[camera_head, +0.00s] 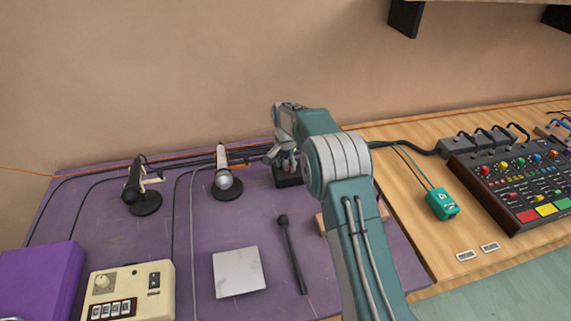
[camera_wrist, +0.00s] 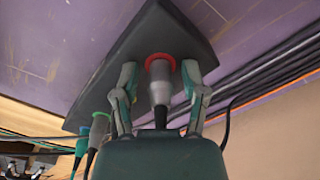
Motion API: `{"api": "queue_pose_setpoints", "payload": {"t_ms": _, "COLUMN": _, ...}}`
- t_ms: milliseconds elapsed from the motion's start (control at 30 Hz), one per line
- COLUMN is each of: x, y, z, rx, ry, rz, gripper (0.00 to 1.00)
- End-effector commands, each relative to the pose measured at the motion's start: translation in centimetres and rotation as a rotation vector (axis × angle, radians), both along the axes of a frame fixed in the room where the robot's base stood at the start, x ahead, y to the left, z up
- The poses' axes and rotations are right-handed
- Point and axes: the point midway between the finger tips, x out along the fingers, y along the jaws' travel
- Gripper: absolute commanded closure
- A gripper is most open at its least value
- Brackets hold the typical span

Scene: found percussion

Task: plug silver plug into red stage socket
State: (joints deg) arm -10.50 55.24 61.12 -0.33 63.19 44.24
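The dark stage box (camera_wrist: 150,38) fills the upper middle of the wrist view; it also shows in the head view (camera_head: 289,181). The red-ringed socket (camera_wrist: 160,60) is on its face. The silver plug (camera_wrist: 159,92) stands at this socket with its end inside the red ring, and its cable runs back toward my wrist. My gripper (camera_wrist: 158,75) has one finger on each side of the plug, with visible gaps to both. It is open. In the head view my gripper (camera_head: 282,157) is over the box, and the plug is hidden there.
A green-ringed socket (camera_wrist: 100,116) with a grey plug sits left in the wrist view. Black cables (camera_wrist: 265,65) run along the right. In the head view, a silver microphone (camera_head: 223,176) stands left of the box, and a mixer (camera_head: 515,180) sits on the right.

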Motion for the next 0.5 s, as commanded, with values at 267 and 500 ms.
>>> {"api": "queue_pose_setpoints", "payload": {"t_ms": 267, "x": 0.0, "y": 0.0, "z": 0.1, "rx": 0.0, "ry": -0.001, "rz": 0.0, "gripper": 0.32}}
{"api": "queue_pose_setpoints", "payload": {"t_ms": 500, "x": 0.1, "y": 0.0, "z": 1.8, "rx": 0.0, "ry": -0.005, "rz": 0.0, "gripper": 0.32}}
